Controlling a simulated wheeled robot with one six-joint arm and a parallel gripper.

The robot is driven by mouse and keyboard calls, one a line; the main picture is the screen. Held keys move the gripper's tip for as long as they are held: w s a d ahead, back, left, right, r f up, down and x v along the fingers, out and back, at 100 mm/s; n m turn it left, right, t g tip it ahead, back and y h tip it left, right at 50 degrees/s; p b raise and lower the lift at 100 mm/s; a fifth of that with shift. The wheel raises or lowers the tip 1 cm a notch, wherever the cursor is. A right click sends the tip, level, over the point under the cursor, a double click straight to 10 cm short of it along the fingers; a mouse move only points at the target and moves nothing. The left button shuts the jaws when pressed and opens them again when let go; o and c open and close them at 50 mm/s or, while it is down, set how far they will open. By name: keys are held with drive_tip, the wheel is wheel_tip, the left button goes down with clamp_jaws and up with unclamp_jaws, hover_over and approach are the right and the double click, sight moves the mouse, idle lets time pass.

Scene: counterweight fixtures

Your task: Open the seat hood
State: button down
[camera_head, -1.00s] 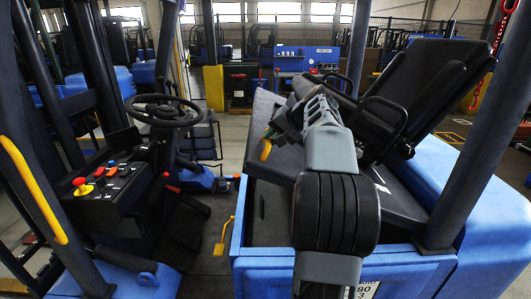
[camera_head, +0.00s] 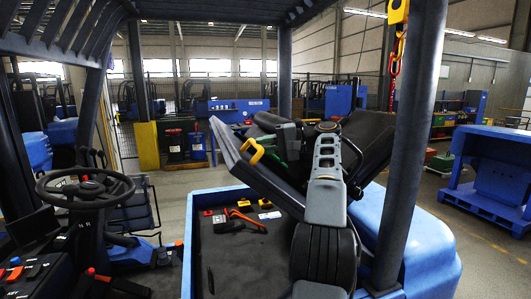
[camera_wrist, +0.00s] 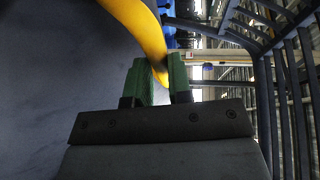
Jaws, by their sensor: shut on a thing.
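The seat hood (camera_head: 262,184) is a dark panel with a grey-blue edge, raised and steeply tilted over the open blue compartment (camera_head: 205,262). The black seat (camera_head: 370,138) tilts with it at the right. A yellow handle (camera_head: 256,153) sits on the hood's raised left side. My gripper (camera_head: 266,149) has green fingers and is shut on this handle. In the wrist view my gripper (camera_wrist: 161,78) has a finger on each side of the curved yellow handle (camera_wrist: 138,24). The grey-blue hood surface (camera_wrist: 50,90) fills the left of that view. My arm hides part of the seat and compartment.
The compartment holds an orange-red tool (camera_head: 246,220) and small yellow and red parts. A dark post (camera_head: 412,150) stands right of my arm. The steering wheel (camera_head: 85,188) is at the left. A blue rack (camera_head: 490,175) stands on the floor at the right.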

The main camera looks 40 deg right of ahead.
drive_tip(key=shift+a+r, duration=0.2)
drive_tip(key=shift+r, duration=0.4)
drive_tip(key=c, duration=1.4)
unclamp_jaws()
drive_tip(key=shift+w+a, duration=0.15)
drive_tip(key=shift+a, duration=0.1)
drive_tip(key=shift+o, duration=0.9)
drive_tip(key=shift+w+a, duration=0.15)
drive_tip(key=shift+a, duration=0.1)
drive_tip(key=shift+o, duration=0.7)
drive_tip(key=shift+s+d+f, duration=0.2)
drive_tip(key=shift+s+d, duration=0.1)
drive_tip(key=shift+d, duration=0.15)
drive_tip(key=v, duration=0.7)
drive_tip(key=shift+s, duration=0.1)
